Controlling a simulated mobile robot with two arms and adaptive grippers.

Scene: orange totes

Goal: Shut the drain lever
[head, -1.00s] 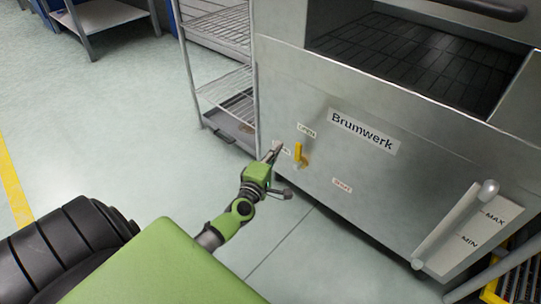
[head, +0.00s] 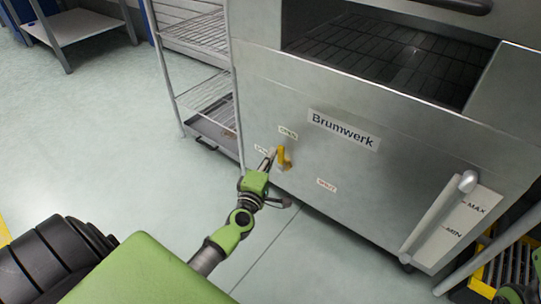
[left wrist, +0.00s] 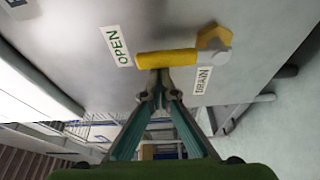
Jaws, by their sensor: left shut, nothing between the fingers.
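The drain lever (head: 281,156) is a yellow handle on the front of the steel Brumwerk machine (head: 400,165). It points up towards the OPEN label (head: 288,132); the SHUT label (head: 327,185) is lower right. In the left wrist view the lever (left wrist: 165,59) lies sideways, its end towards the OPEN label (left wrist: 117,46). My left gripper (head: 270,158) is shut and empty, just left of the lever. In the left wrist view its fingertips (left wrist: 157,76) are at the handle's long side; whether they touch is unclear.
The DRAIN label (left wrist: 202,81) is beside the lever, partly hidden in the head view. A wire shelf rack (head: 203,85) stands close left of the machine. A slanted MAX/MIN gauge tube (head: 440,215) is at the lower right.

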